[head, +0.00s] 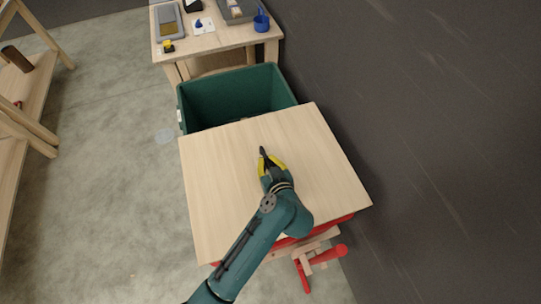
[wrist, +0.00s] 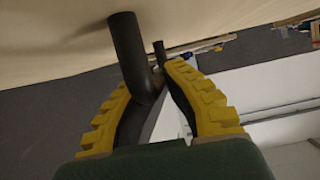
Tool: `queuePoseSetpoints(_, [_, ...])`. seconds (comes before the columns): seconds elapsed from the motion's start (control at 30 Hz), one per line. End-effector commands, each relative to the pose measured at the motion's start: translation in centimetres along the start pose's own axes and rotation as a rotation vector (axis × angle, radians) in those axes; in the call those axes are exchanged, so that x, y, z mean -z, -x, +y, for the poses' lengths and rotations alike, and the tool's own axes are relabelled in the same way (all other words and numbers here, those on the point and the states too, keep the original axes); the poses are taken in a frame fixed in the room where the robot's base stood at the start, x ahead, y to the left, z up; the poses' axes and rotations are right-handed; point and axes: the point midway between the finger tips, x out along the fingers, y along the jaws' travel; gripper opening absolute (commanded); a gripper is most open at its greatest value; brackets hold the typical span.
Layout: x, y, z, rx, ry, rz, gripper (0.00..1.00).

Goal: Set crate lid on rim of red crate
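The crate lid (head: 225,185) is a large pale wooden board, seen from above in the middle of the head view. Its pale face (wrist: 50,35) fills the top of the wrist view. A dark handle (wrist: 124,40) stands out from that face. My gripper (head: 270,162) is over the middle of the lid, its yellow-ribbed fingers (wrist: 160,95) closed around the handle. The red crate (head: 340,220) shows only as a red strip below the lid's near edge; the lid hides the rest. I cannot tell whether the lid touches the rim.
A deep green bin (head: 195,105) stands just beyond the lid. Behind it is a wooden table (head: 215,42) with small items and a blue cup (head: 261,21). A red clamp-like part (head: 328,255) sits near the crate. A dark wall is close on the right; open floor lies left.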

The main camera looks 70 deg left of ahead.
Motion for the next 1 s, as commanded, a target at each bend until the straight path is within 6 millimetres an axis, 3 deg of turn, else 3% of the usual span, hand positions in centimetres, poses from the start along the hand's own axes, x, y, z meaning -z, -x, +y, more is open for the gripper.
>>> queuePoseSetpoints(0.13, [-1.5, -0.7, -0.2, -0.001, 0.005, 0.009, 0.0])
queuePoseSetpoints(0.47, [-2.7, -1.1, -0.3, 0.0, 0.004, 0.012, 0.0])
queuePoseSetpoints(1.0, [-7.5, -3.4, -0.2, 0.0, 0.003, 0.012, 0.0])
